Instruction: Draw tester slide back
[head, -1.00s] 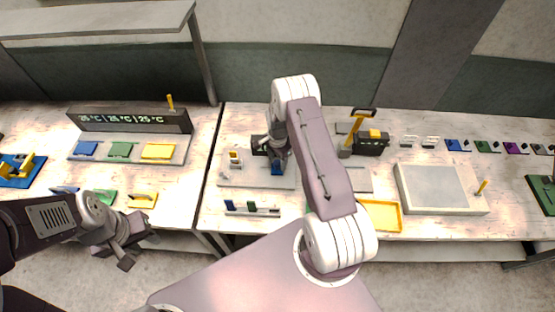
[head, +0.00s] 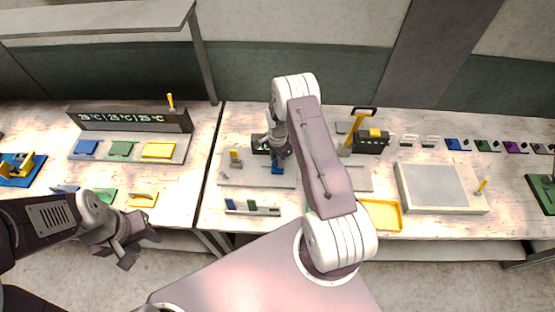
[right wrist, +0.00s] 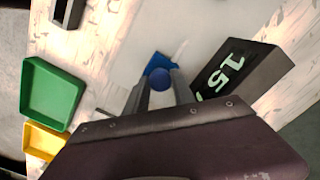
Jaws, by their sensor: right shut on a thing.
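The tester stands on the middle table as a pale grey plate (head: 240,179) with a dark display box (head: 260,145). In the right wrist view the display box (right wrist: 245,70) shows green digits, of which "15" is readable. A blue slide (head: 277,169) lies on the plate. The right wrist view shows the blue slide (right wrist: 159,64) with a round blue knob (right wrist: 160,78). My right gripper (right wrist: 160,84) is shut on the knob from above. In the head view my right gripper (head: 278,155) partly hides the slide. My left gripper (head: 130,248) hangs off the left table's front edge, its fingers apparently apart.
A small yellow-topped piece (head: 235,157) stands on the plate's left. A rack with blue and green pieces (head: 252,208) lies in front. A yellow tray (head: 383,215), a dark box with a yellow handle (head: 371,141) and a grey-topped block (head: 438,187) stand to the right.

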